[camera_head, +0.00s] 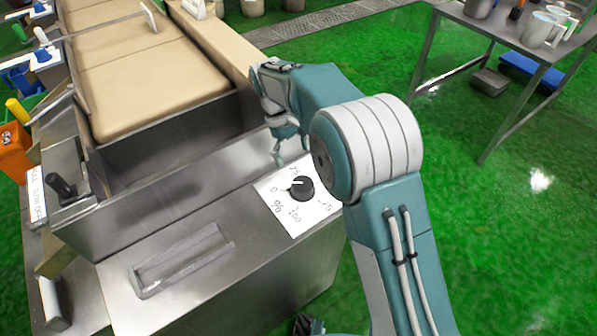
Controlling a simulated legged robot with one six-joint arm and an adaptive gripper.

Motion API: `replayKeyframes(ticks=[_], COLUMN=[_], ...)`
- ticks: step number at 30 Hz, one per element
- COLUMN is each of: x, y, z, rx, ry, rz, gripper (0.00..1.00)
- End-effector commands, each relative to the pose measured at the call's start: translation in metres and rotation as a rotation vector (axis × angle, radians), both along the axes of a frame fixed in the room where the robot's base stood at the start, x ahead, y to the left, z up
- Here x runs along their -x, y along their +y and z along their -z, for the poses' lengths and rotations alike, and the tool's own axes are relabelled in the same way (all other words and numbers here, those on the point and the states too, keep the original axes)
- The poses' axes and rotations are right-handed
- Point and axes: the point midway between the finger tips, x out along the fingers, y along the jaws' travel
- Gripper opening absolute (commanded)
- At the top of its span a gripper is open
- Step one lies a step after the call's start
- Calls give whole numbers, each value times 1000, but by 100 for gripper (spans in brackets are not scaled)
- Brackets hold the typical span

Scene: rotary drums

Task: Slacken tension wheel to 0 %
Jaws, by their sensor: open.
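The tension wheel is a black round knob (301,188) with a pale pointer mark. It sits on a white dial label (285,208) with handwritten marks 0, 25, 75, 100 and a % sign. The pale mark lies on the knob's upper left, on the side between the 0 and the 25. My gripper (290,148) is open and hangs above and behind the knob, apart from it. My arm comes in from the lower right and covers the right edge of the label.
A black lever knob (62,187) stands at left. A steel table (480,40) with jugs is at upper right. Green floor lies between.

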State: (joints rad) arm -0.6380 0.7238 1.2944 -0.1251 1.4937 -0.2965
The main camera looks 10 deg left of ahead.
Motion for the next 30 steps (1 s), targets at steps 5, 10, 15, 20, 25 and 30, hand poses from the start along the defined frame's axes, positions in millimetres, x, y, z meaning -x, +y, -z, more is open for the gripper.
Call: replayKeyframes(ticks=[5, 10, 15, 20, 25, 30], x=[-6, -8, -8, -8, -8, -9], y=[9, 11, 11, 11, 9, -14], z=[-23, -31, -32, -32, -34, -57], rx=[-2, 0, 0, 0, -3, -35], ry=[-1, 0, 0, 0, -3, -43], rz=[0, 0, 0, 0, 5, 55], gripper=[100, 100, 100, 100, 100, 100])
